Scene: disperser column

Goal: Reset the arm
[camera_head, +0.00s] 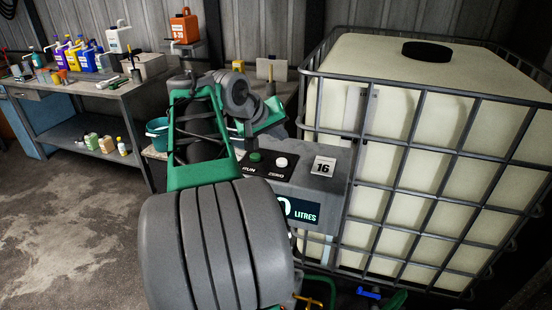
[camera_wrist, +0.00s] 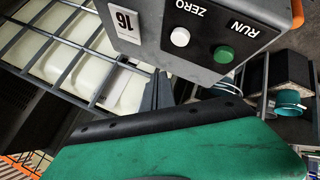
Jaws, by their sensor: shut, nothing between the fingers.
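My gripper (camera_wrist: 157,90) shows in the wrist view as dark grey fingers, closed together and empty, beyond my green wrist housing. It is close to the grey control box (camera_wrist: 205,62), which has a white ZERO button (camera_wrist: 180,37) and a green RUN button (camera_wrist: 223,54). I cannot tell from these views whether the fingers touch anything. In the head view my arm reaches over the centre, and its green and grey links hide most of the gripper. The control box (camera_head: 318,188) shows there beside the arm, with a label 16 and a lit LITRES display (camera_head: 305,212).
A large caged white tank (camera_head: 400,130) stands close on the right. A workbench (camera_head: 90,95) with several bottles is at the far left. An orange jug (camera_head: 184,26) and a teal bucket (camera_head: 157,133) stand behind my arm. Open concrete floor (camera_head: 65,220) lies at the left.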

